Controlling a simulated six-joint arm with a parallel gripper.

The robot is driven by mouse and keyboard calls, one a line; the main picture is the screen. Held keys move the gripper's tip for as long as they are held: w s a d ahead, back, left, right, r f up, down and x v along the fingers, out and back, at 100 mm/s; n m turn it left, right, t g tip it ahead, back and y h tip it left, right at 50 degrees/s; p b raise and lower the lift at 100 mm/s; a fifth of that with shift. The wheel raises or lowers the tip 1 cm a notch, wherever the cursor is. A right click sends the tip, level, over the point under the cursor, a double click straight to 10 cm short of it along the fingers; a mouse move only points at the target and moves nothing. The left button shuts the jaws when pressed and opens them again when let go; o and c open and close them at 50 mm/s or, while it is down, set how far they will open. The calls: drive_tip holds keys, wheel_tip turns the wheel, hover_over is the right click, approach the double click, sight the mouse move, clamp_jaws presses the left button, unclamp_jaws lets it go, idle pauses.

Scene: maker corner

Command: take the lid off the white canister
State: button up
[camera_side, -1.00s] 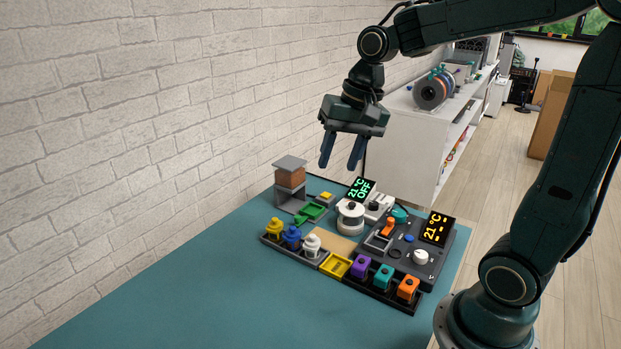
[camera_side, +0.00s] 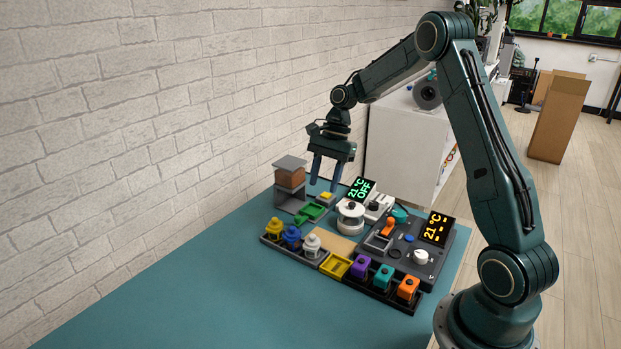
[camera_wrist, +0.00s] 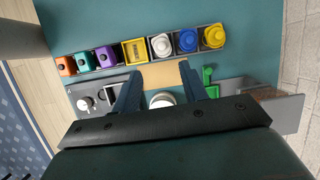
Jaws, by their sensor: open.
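A round white canister (camera_side: 350,226) stands near the middle of the bench in the side view, with a dark knob at the top of its lid (camera_side: 350,209). In the wrist view the canister (camera_wrist: 161,101) shows only in part between my fingers, its near side hidden by the gripper body. My gripper (camera_side: 325,186) is open and empty, pointing down, above and left of the canister and apart from it. Both fingers also show spread in the wrist view (camera_wrist: 161,73).
Yellow (camera_side: 273,228), blue (camera_side: 291,236) and white (camera_side: 312,244) small jars sit in a front tray. Purple, teal and orange blocks stand right of a yellow bin (camera_side: 335,265). Displays and a grey stand (camera_side: 290,162) rise behind. The front left bench (camera_side: 190,290) is clear.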

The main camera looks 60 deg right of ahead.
drive_tip(key=shift+w+d+f+m, duration=0.1)
drive_tip(key=shift+d+f+m, duration=0.2)
drive_tip(key=shift+d+f, duration=0.35)
drive_tip(key=shift+a+f, duration=0.15)
drive_tip(key=shift+a, duration=0.05)
hover_over(313, 236)
drive_tip(key=d, duration=0.3)
drive_tip(key=shift+a+f, duration=0.15)
drive_tip(key=shift+f, duration=1.85)
drive_tip(key=shift+a+f, duration=0.1)
drive_tip(key=shift+f, duration=1.85)
drive_tip(key=shift+x, duration=2.6)
clamp_jaws()
